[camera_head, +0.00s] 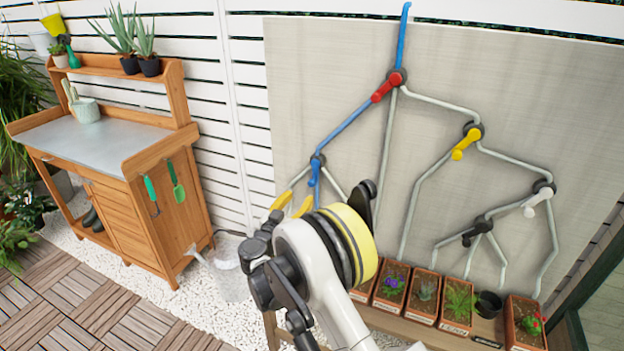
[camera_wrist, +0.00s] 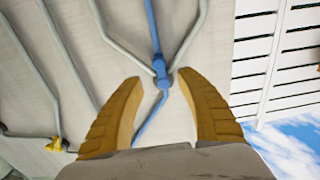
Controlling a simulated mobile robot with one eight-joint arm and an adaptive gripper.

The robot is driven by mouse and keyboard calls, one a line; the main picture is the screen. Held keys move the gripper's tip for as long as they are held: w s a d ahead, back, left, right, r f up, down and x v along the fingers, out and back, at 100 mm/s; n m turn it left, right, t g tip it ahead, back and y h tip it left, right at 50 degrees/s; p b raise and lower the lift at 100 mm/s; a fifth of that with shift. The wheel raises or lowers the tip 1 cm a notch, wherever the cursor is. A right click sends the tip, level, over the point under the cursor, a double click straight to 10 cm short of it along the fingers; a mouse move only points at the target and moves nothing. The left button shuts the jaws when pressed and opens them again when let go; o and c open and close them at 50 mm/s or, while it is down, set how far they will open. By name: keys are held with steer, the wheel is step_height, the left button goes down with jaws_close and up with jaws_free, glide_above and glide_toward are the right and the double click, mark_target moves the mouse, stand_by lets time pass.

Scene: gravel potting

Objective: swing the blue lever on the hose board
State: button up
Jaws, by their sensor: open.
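The blue lever (camera_head: 314,176) sits on a dark round hub at the lower left junction of the pipes on the hose board (camera_head: 330,80). In the head view it points downward, along the blue line below the hub. In the wrist view the blue lever (camera_wrist: 161,73) shows between and just beyond my fingertips. My gripper (camera_head: 292,204) is open, with its yellow fingers spread and empty. In the head view it is in front of the board, below and left of the lever. The wrist view shows no clear contact between fingers and lever.
A red lever (camera_head: 386,86), a yellow lever (camera_head: 465,143), a white lever (camera_head: 538,202) and a black lever (camera_head: 474,235) share the board. Planters (camera_head: 425,296) line a low bench beneath it. A wooden potting bench (camera_head: 130,190) stands left, near a clear bucket (camera_head: 230,275).

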mark_target(311, 184)
steer(key=b+x, duration=0.2)
steer(key=x, duration=0.7)
steer(key=shift+w+d, duration=0.2)
steer(key=shift+w, duration=0.05)
steer(key=shift+c, duration=0.6)
jaws_close()
